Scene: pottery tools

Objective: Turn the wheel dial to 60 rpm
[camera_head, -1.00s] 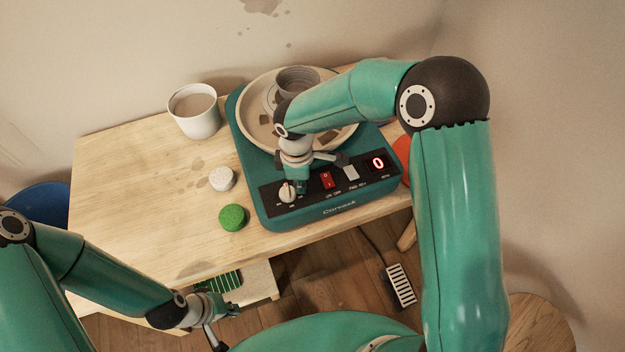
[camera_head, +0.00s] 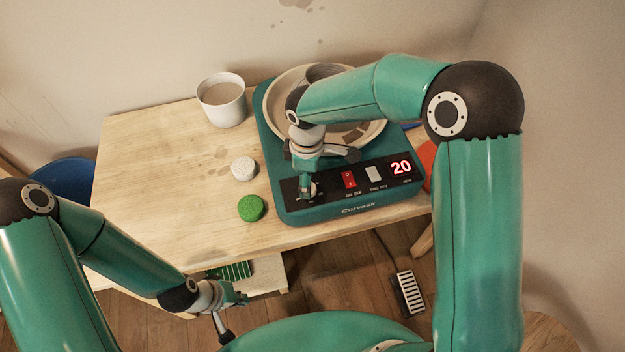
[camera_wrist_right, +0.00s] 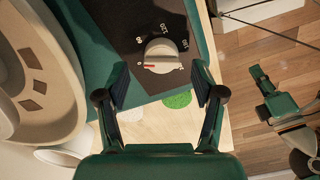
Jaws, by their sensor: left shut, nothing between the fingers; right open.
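In the head view the dial (camera_head: 313,188) is partly hidden by my right gripper (camera_head: 305,194). That gripper is open in the right wrist view (camera_wrist_right: 160,92), with the dial beyond its fingertips and roughly centred between them. My left gripper (camera_head: 240,299) is shut and empty, low in front of the table.
A red switch (camera_head: 349,180) and a pale switch (camera_head: 374,174) sit right of the dial. A white sponge-like disc (camera_head: 243,169), a green disc (camera_head: 250,208) and a white cup (camera_head: 222,101) stand left of the wheel. The table's left part is clear.

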